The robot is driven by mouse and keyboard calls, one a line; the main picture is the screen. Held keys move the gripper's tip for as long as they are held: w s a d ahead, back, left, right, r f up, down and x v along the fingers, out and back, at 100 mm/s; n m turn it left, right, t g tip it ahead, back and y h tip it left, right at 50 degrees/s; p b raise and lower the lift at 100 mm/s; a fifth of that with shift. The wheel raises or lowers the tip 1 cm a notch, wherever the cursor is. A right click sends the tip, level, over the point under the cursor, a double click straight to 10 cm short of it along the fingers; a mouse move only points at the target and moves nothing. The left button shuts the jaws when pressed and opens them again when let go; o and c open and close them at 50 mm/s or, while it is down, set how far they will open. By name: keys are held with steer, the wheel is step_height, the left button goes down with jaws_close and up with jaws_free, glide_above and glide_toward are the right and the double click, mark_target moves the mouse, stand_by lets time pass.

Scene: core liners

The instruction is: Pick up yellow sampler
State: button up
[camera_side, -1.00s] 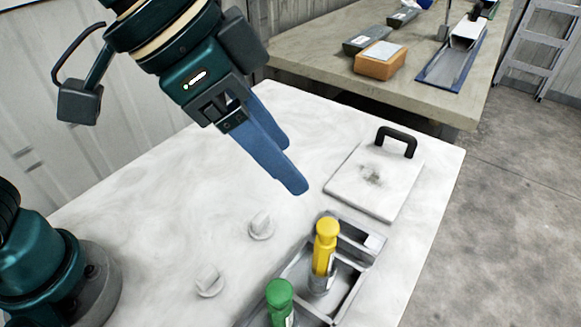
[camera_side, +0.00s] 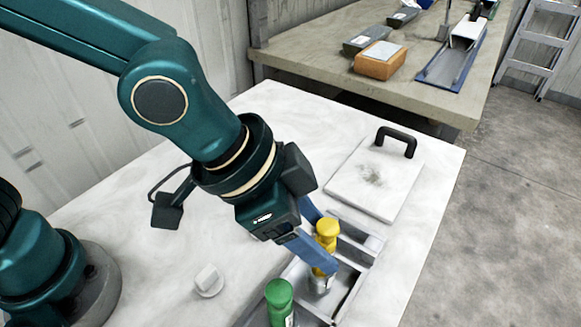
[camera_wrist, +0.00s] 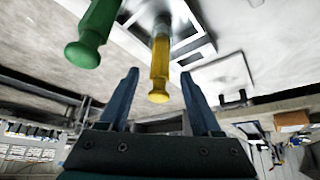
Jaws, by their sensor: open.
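The yellow sampler (camera_side: 326,232) stands upright in a grey tray (camera_side: 348,297) on the white table. My gripper (camera_side: 318,240) is open, with its blue fingers low over the tray, on either side of the yellow sampler in the side view. One finger covers the sampler's middle there. In the wrist view the yellow sampler (camera_wrist: 160,72) shows between my fingers (camera_wrist: 160,88), apart from both. A green sampler (camera_side: 279,297) stands in the near part of the tray; it also shows in the wrist view (camera_wrist: 92,38), left of my fingers.
A white lid with a black handle (camera_side: 375,180) lies behind the tray. A small white knob (camera_side: 208,280) stands on the table to the left. A rear bench (camera_side: 340,82) holds an orange-brown block (camera_side: 380,62) and other items. The table's left middle is clear.

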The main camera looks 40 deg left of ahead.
steer(key=shift+x, duration=1.4)
jaws_close()
steer(key=shift+r, duration=0.1)
